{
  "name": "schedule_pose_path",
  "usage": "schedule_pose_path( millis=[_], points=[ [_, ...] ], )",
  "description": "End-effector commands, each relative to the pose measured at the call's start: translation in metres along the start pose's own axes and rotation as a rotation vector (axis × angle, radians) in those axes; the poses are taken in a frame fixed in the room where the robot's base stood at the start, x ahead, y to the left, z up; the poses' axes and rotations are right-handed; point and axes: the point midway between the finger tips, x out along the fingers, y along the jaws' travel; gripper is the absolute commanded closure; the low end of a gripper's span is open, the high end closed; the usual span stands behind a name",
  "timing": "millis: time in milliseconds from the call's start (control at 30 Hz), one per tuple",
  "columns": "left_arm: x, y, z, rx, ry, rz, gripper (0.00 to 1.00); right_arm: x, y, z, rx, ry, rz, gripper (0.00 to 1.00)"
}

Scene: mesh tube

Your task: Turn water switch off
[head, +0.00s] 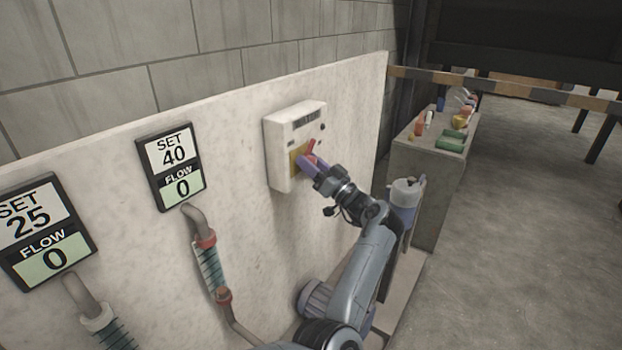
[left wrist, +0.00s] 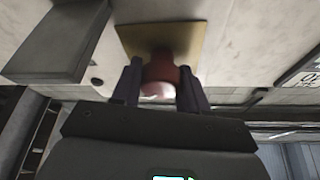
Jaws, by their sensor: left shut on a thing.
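The water switch box (head: 283,130) is a white box on the pale wall panel in the head view. It carries a yellow plate (head: 296,158) with a red switch knob (head: 311,148). My left gripper (head: 309,165) is at the front of this plate, its purple fingers around the red knob. In the left wrist view the left gripper (left wrist: 160,88) has one finger on each side of the red knob (left wrist: 160,73), with the yellow plate (left wrist: 190,36) behind it. The fingers hide part of the knob, so its exact turn is hard to tell. My right gripper is not in view.
Two displays hang on the panel, one reading SET 40, FLOW 0 (head: 172,165), the other SET 25, FLOW 0 (head: 42,232). Pipes with hoses (head: 209,265) run below them. A bench (head: 436,140) with small items stands right. The floor (head: 530,200) at right is clear.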

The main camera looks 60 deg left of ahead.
Motion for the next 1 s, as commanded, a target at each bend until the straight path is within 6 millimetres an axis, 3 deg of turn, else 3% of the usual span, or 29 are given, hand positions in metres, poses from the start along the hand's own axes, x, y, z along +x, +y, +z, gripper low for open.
schedule_pose_path(
  millis=[33,100,500,700,1000],
  points=[
    [-0.003,0.003,0.008,-0.046,-0.002,-0.019,0.87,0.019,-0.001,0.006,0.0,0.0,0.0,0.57],
    [-0.003,0.003,0.007,-0.108,-0.002,-0.044,0.87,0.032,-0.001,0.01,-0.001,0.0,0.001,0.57],
    [-0.002,0.002,0.005,-0.46,-0.004,-0.188,0.87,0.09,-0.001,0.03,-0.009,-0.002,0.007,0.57],
    [-0.001,0.0,0.002,-0.622,-0.004,-0.257,0.87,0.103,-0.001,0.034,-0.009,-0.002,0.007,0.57],
    [0.0,-0.001,0.0,-0.804,-0.001,-0.334,0.85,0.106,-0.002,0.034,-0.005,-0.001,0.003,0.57]
  ],
)
